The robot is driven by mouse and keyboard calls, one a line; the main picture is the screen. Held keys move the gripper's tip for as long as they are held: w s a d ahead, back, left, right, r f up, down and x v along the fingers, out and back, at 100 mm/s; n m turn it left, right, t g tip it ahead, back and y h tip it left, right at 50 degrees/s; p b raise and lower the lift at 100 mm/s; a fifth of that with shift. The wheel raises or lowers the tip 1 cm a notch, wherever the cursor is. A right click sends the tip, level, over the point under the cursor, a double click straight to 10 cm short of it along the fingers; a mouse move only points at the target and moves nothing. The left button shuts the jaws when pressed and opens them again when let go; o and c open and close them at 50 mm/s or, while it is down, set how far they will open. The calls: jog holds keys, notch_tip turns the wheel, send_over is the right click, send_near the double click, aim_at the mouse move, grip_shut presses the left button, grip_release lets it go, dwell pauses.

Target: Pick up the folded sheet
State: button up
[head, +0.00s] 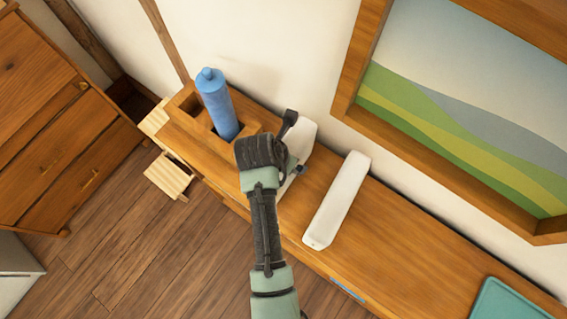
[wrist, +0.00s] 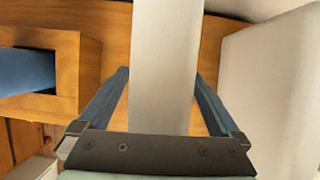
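Two white items lie on the wooden top, and neither shows clear folds. The nearer one to my gripper, a pale slab I take as the folded sheet (head: 300,137), is partly hidden behind my gripper. In the wrist view the slab (wrist: 163,65) runs between my two fingers. My gripper (head: 293,168) is at this slab, with its fingers spread wide, one on each side; it also shows in the wrist view (wrist: 162,85). Narrow gaps seem to show beside the slab near the finger bases. Contact at the fingertips is hard to tell.
A second long white block (head: 338,200) lies close on the right. A blue bottle (head: 217,103) stands in a wooden holder (head: 182,105) on the left. A framed picture (head: 455,110) hangs on the wall. A teal tray (head: 510,305) is at lower right; the wooden top (head: 400,250) between is mostly clear.

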grip_shut()
jog(key=shift+r+b, duration=0.2)
jog(key=shift+b, duration=0.15)
dwell(0.4)
